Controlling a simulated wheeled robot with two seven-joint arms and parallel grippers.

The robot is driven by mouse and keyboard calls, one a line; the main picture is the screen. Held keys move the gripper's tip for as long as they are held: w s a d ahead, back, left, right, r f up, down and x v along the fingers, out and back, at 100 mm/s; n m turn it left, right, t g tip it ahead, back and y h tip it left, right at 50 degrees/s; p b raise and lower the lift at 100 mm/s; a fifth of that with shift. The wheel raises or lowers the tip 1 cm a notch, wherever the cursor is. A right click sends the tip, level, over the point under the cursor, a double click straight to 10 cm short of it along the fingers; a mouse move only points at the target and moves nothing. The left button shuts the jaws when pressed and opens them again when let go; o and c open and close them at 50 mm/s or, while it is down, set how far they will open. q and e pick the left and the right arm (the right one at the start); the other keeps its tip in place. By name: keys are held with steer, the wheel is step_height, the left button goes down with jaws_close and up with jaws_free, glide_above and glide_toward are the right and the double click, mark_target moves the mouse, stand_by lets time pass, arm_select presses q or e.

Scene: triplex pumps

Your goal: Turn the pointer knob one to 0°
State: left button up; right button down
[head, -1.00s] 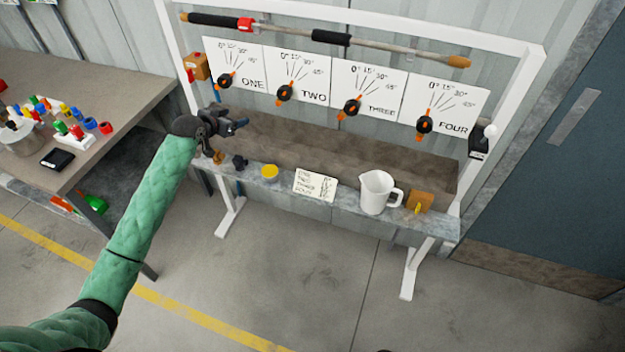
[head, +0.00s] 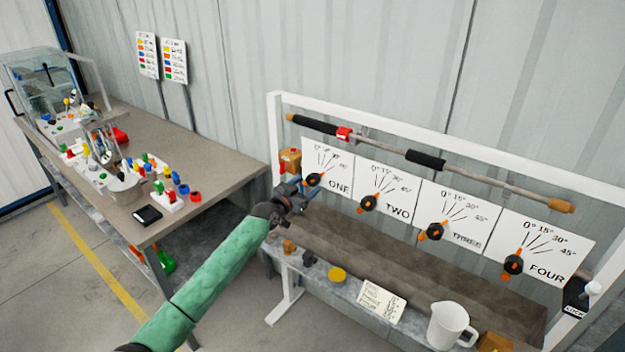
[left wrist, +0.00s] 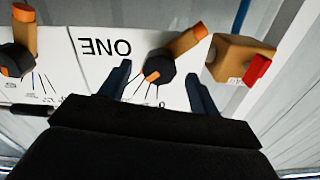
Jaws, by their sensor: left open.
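Pointer knob one (head: 314,180) is a black hub with an orange bar, mounted on the white panel marked ONE (head: 336,168). Its dial lines fan out above it. My left gripper (head: 292,194) is open and empty, just left of and below the knob in the head view. In the left wrist view the panel appears upside down and the knob (left wrist: 161,65) lies between the two dark fingertips (left wrist: 157,72), with no contact visible. The orange bar's long end points up-right there; its small orange tip faces the dial lines. The exact angle is unclear. My right gripper is out of view.
Knobs two (head: 367,203), three (head: 433,231) and four (head: 513,265) stand in a row to the right. An orange-brown box (head: 290,160) with a red part is close left of panel one. A horizontal bar (head: 470,178) runs above the panels. A white jug (head: 450,325) stands on the shelf below.

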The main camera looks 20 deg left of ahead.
mark_target(310, 183)
arm_select(q)
steer(key=shift+p+x, duration=0.55)
steer(key=shift+x, duration=1.5)
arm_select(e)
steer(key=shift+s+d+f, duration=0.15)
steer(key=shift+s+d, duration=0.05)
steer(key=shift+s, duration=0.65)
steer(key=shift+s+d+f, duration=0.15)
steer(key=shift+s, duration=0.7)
arm_select(q)
steer(key=shift+c, duration=0.2)
jaws_close()
steer(key=shift+f, duration=0.1)
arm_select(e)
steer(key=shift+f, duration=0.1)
